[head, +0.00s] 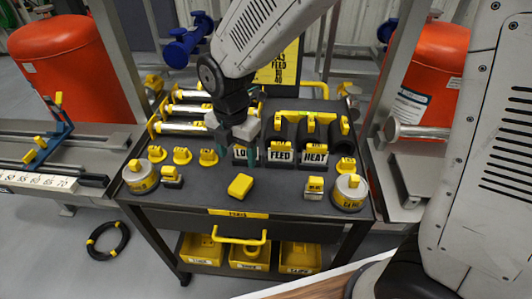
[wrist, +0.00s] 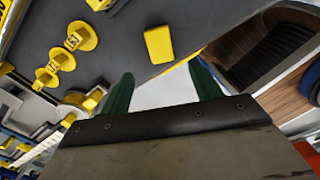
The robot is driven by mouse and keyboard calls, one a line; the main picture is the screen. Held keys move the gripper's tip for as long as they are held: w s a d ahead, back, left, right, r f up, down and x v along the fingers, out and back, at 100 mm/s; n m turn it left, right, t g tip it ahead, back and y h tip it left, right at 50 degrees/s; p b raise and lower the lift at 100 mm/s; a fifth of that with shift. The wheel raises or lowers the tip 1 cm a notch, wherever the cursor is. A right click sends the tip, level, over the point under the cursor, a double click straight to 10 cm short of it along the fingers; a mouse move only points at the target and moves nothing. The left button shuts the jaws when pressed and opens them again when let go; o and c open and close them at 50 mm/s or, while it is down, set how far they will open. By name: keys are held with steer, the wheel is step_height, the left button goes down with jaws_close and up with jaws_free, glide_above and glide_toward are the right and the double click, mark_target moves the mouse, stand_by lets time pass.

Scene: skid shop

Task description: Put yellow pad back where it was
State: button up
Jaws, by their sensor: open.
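The yellow pad (head: 240,185) is a small block with rounded corners. It lies on the dark top of the cart (head: 203,197), near the middle of its front part. It also shows in the wrist view (wrist: 158,43), beyond my fingertips and apart from them. My gripper (head: 232,146) hangs over the cart behind the pad in the head view. Its green fingers are spread with nothing between them, as the wrist view (wrist: 162,82) shows. My gripper and arm hide part of the cart's middle.
Yellow-topped round pieces (head: 182,155) stand left of the pad. Blocks marked FEED (head: 280,153) and HEAT (head: 314,155) stand behind it. Round weights (head: 140,176) and (head: 348,192) sit at the front corners. Yellow bins (head: 250,256) are on the lower shelf. Bare cart top surrounds the pad.

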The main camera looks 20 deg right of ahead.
steer(key=s+d+r+m, duration=0.6)
steer(key=d+r+m, duration=0.4)
steer(key=d+m, duration=0.2)
steer(key=s+d+r+m, duration=0.2)
steer(key=s+d+m, duration=0.2)
steer(key=s+m, duration=0.2)
steer(key=s+d+r+m+t, duration=0.1)
steer(key=s+d+r+m, duration=0.1)
steer(key=s+d+m, duration=0.3)
steer(key=s+m, duration=0.2)
steer(key=m, duration=0.2)
steer(key=shift+s+r+m, duration=0.25)
steer(key=shift+r+m, duration=0.05)
